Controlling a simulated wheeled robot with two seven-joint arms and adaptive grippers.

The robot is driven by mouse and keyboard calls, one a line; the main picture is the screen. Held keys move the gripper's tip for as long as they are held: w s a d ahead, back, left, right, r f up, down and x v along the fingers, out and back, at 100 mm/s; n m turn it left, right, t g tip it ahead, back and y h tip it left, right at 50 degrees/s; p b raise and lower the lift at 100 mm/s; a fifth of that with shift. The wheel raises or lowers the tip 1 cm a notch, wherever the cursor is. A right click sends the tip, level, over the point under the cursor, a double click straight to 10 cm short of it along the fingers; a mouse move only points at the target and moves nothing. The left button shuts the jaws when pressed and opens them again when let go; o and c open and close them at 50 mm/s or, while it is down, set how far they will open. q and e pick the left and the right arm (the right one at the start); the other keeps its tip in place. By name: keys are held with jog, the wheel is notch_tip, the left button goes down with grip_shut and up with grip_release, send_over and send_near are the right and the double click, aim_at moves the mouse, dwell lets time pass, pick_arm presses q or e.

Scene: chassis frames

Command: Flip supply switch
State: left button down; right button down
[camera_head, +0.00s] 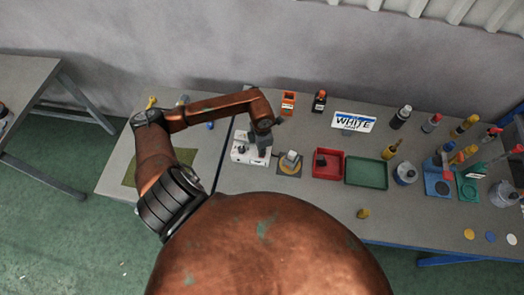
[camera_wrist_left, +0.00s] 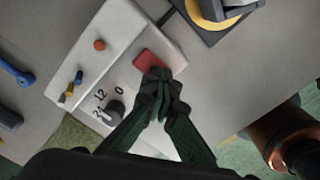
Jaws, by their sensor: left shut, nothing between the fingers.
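The white supply box (camera_head: 239,154) stands on the table under my left gripper (camera_head: 264,149). In the left wrist view the supply box (camera_wrist_left: 122,42) shows a red switch (camera_wrist_left: 146,61), a dark knob (camera_wrist_left: 114,109) by the marks 0, 12 and 24, and a small orange-red round part (camera_wrist_left: 99,45). My left gripper (camera_wrist_left: 158,80) is shut and empty. Its fingertips are at the lower edge of the red switch and cover part of it; whether they touch it I cannot tell. Which way the switch is tilted is unclear. My right gripper is not in view.
A soldering-like stand (camera_head: 290,162) on a dark pad is right beside the box. A red tray (camera_head: 327,175) and a green tray (camera_head: 366,171) lie further right. Orange (camera_head: 288,103) and black (camera_head: 319,101) containers stand behind. Several bottles and tools fill the table's right end.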

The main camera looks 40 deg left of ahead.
pick_arm(q)
jog(key=shift+w+r+p, duration=0.1)
jog(key=shift+r+p, duration=0.35)
jog(key=shift+r, duration=0.3)
jog(key=shift+r+p, duration=1.25)
jog(key=shift+r, duration=1.4)
